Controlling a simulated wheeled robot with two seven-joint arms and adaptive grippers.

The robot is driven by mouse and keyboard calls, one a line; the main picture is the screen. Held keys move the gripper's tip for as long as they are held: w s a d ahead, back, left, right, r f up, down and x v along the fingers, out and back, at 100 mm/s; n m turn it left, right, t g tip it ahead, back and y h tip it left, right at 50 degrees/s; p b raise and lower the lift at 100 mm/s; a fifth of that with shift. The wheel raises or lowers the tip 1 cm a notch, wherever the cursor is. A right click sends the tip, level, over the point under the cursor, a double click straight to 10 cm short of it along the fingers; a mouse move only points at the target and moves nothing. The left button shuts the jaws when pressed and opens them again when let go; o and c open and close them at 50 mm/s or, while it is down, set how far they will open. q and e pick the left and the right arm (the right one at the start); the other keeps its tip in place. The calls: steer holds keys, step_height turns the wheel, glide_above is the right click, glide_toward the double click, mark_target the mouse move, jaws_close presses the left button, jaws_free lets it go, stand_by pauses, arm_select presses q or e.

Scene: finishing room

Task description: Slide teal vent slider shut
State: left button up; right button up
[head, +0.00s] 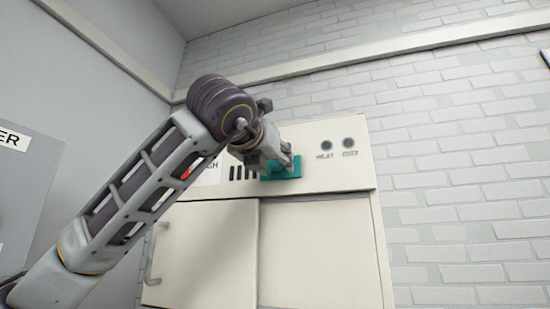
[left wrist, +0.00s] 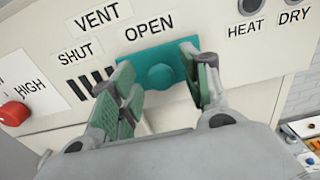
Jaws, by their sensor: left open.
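The teal vent slider (head: 284,171) is on the upper panel of a cream cabinet, right of dark vent slots (head: 243,173). In the left wrist view the slider (left wrist: 158,62) is a teal plate with a round knob (left wrist: 161,76), below the OPEN label (left wrist: 149,27). The SHUT label (left wrist: 80,52) is to its left, above the uncovered slots (left wrist: 92,82). My left gripper (left wrist: 158,70) is open, its green-padded fingers on either side of the knob. I cannot tell whether they touch it. My right gripper is not in view.
A red knob (left wrist: 13,114) near a HIGH label is left of the vent. Dark HEAT and DRY knobs (head: 326,145) are to the right. Cream doors (head: 315,250) with a handle (head: 152,262) are below. A white brick wall stands behind.

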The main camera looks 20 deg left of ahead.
arm_select(q)
steer(key=shift+w, duration=0.4)
steer(key=shift+c, duration=0.5)
jaws_close()
